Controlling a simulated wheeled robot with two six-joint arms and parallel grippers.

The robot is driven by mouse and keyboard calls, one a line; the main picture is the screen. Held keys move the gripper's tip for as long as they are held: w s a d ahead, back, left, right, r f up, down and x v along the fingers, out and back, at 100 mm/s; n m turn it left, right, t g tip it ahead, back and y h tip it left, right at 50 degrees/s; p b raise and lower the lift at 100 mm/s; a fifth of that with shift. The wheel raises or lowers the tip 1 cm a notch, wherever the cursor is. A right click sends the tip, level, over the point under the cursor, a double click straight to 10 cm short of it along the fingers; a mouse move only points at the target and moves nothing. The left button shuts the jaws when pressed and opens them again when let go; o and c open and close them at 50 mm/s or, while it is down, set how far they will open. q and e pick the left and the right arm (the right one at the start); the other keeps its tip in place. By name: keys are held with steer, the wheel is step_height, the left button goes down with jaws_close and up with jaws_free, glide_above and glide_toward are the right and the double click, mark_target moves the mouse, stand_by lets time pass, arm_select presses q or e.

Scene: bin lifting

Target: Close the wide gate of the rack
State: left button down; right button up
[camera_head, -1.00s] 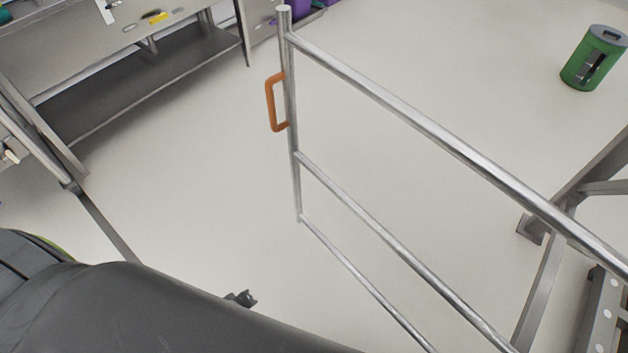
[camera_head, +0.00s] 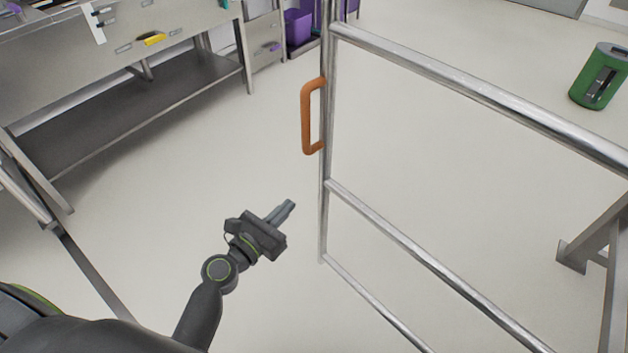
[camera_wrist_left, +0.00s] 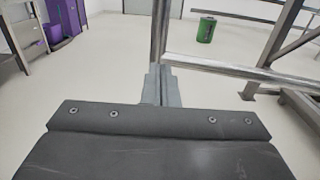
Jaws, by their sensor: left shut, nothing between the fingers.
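The wide gate (camera_head: 425,73) is a frame of steel tubes that stands open over the floor. An orange handle (camera_head: 306,118) sits on the left side of its upright end post. My left gripper (camera_head: 290,206) is shut and empty, left of the post and below the handle in the head view, apart from both. In the left wrist view the shut fingers (camera_wrist_left: 161,84) point toward the gate's post (camera_wrist_left: 160,32), and a gate rail (camera_wrist_left: 240,69) runs off to the right. The handle cannot be made out there. My right gripper is not in view.
A steel bench (camera_head: 130,100) with a lower shelf stands at the upper left, beside purple bins (camera_head: 298,28). A green bin (camera_head: 598,78) stands at the far right. Rack legs (camera_head: 600,240) are at the right. The floor between bench and gate is clear.

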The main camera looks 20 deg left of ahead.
mark_target(322, 172)
arm_select(q)
steer(key=x, duration=1.1)
steer(key=shift+w, duration=0.2)
